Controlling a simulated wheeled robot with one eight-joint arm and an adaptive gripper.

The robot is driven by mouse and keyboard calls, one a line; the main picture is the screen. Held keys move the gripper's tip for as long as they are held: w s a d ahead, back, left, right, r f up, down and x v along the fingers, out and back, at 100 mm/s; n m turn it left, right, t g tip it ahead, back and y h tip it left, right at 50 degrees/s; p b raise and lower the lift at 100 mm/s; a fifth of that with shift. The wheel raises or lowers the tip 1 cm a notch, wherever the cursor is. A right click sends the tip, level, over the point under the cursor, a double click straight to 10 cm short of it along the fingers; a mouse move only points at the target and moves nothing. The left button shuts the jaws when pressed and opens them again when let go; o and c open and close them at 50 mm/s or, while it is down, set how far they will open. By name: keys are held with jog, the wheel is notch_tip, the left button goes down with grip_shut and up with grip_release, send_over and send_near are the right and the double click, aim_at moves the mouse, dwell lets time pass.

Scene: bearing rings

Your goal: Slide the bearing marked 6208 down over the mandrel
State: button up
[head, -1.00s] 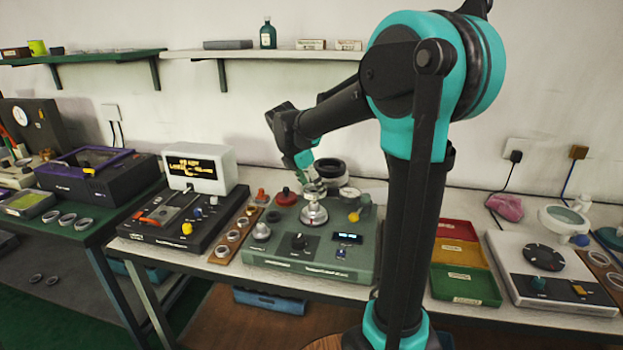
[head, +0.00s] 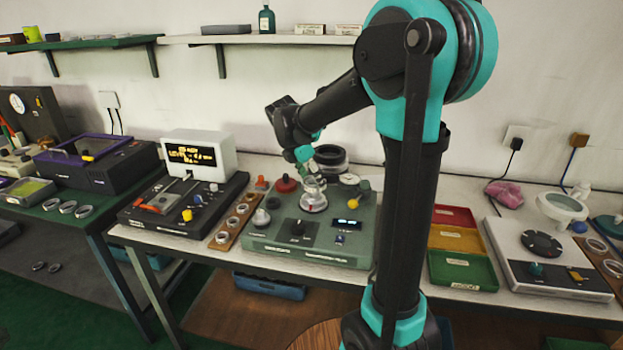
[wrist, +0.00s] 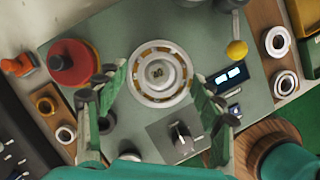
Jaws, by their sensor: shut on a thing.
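My gripper (wrist: 160,78) points down over the green bench unit, its green fingers shut on a bearing (wrist: 137,84), a pale ring with orange-brown balls. The mandrel (wrist: 158,72) shows as a pale round top in the middle of the ring's bore. In the head view the mandrel (head: 314,203) stands upright on the unit, with my gripper (head: 310,172) at its top. The ring looks roughly centred on the mandrel from above; how far down it sits I cannot tell. No 6208 marking is readable.
A red knob (wrist: 72,66) stands left of the mandrel and a yellow ball knob (wrist: 236,50) to the right. Wooden racks with rings lie at the left (wrist: 46,104) and right (wrist: 265,17). A dark round object (head: 330,156) is behind the mandrel.

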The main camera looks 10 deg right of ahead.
jog(key=shift+f, duration=0.65)
dwell(0.5)
jog(key=shift+f, duration=0.3)
jog(key=shift+f, duration=0.75)
dwell(0.5)
jog(key=o, duration=1.7)
jog(key=shift+c, duration=0.2)
jog(key=v, duration=1.2)
